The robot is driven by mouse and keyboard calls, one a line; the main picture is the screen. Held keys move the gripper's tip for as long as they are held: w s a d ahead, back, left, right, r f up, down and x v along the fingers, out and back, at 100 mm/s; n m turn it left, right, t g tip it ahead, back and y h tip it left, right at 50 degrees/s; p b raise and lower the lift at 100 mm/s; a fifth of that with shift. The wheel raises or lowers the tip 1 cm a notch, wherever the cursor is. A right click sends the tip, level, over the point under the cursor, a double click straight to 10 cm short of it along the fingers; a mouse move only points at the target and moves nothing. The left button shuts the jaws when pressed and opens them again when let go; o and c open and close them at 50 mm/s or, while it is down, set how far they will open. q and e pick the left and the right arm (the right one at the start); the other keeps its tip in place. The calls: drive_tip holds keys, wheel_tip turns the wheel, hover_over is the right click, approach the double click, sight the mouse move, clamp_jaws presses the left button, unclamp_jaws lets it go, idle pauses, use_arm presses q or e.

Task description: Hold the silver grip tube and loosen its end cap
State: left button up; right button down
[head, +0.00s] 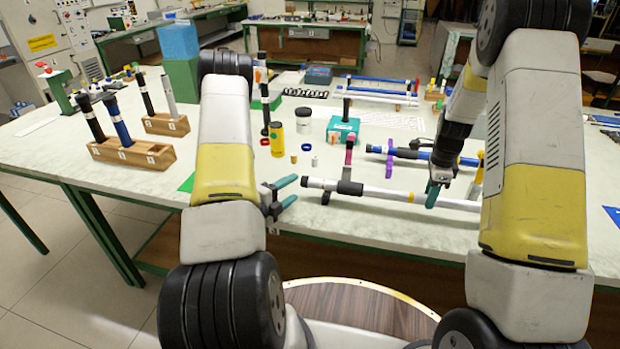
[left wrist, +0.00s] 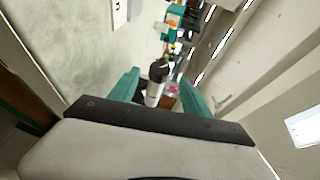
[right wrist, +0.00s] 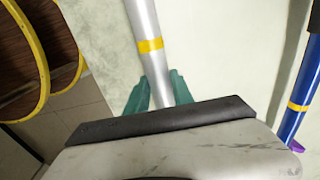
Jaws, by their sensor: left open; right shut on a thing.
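The silver grip tube (head: 385,193) lies across the front of the table in the head view, with a black grip sleeve, a yellow band and a dark end cap (head: 307,183) at its left end. My right gripper (head: 433,194) is shut on the tube, right of the yellow band; the right wrist view shows the tube (right wrist: 148,60) running between its fingers.
A blue tube (head: 410,154) lies behind the silver one, with purple supports. A pink-topped stand (head: 349,155) is near the black sleeve. A yellow bottle (head: 276,139), small caps and wooden racks (head: 135,154) with upright tubes stand to the left. The table's front edge is close.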

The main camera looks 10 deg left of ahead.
use_arm(q)
drive_tip(key=x, duration=1)
clamp_jaws()
drive_tip(key=shift+g, duration=0.5)
drive_tip(key=shift+s+f+n+g+y, duration=0.1)
drive_tip(key=shift+f+n+g+y, duration=0.25)
drive_tip(key=shift+g, duration=0.35)
unclamp_jaws()
